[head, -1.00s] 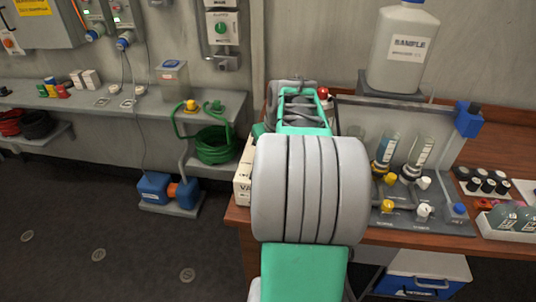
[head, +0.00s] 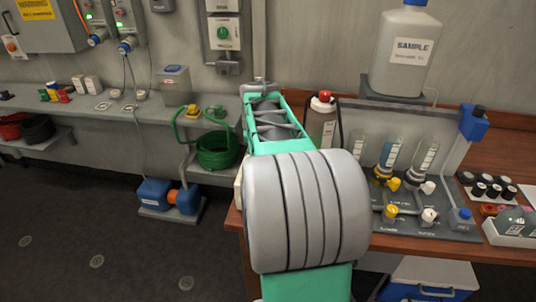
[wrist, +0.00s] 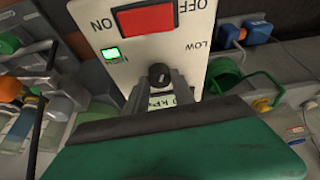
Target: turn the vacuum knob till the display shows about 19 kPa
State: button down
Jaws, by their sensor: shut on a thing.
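The vacuum unit's pale panel (wrist: 105,70) fills the middle of the wrist view, with its lettering upside down. The black vacuum knob (wrist: 159,74) sits near the panel's middle. My gripper (wrist: 163,82) is shut on the knob, with a grey finger on each side. The display (wrist: 160,101) lies just below the knob in the picture. My fingers hide part of it; only "kPa" and perhaps a 0 can be made out, so I cannot read the full value. In the head view my arm hides the panel, knob and gripper.
The panel also has a red ON/OFF switch (wrist: 146,18) and a lit green lamp (wrist: 111,54). In the head view, a red-topped bottle (head: 321,120) and a glassware stand (head: 440,222) are right of my arm. A green hose coil (head: 216,150) is on the left.

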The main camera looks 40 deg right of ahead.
dwell(0.3)
jog(key=c, duration=1.1)
grip_release()
jog(key=v, duration=0.7)
jog(key=shift+a+r, duration=0.15)
jog(key=shift+r, duration=0.2)
jog(key=s+a+f+n+y, duration=0.1)
jog(key=s+a+f+n, duration=0.1)
jog(key=a, duration=0.7)
jog(key=s+a+f+n+y, duration=0.1)
jog(key=s+a+f+n, duration=0.2)
jog(key=a, duration=0.7)
jog(key=s+a+f+n+y+p, duration=0.1)
jog(key=s+a+f+n, duration=0.2)
jog(key=a, duration=0.6)
jog(key=shift+s+a+f+n, duration=0.1)
jog(key=shift+a+f+n, duration=0.1)
jog(key=shift+f+n, duration=0.4)
jog(key=shift+a+f+n, duration=0.2)
jog(key=shift+f+n, duration=0.2)
jog(key=shift+f, duration=0.35)
